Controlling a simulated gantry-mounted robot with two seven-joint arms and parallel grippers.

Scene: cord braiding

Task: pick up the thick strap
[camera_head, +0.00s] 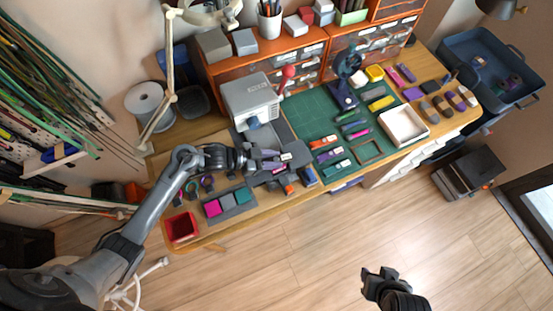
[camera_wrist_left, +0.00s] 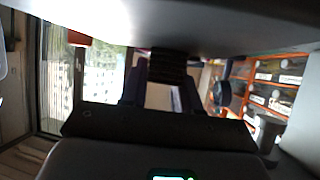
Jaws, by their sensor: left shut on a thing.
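My left gripper (camera_head: 279,158) is over the front left part of the workbench, in front of the grey machine (camera_head: 252,101). It is shut on a small pale piece (camera_head: 286,156). In the left wrist view this pale piece (camera_wrist_left: 161,97) shows between the two dark fingers; its full shape is hidden. I cannot tell whether it is the thick strap. My right gripper (camera_head: 377,281) is over the bare floor, away from the bench, and I cannot tell whether it is open.
A red bin (camera_head: 181,228) and a grey tray with coloured squares (camera_head: 238,212) stand at the front left. Orange drawer units (camera_head: 311,49) line the back.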

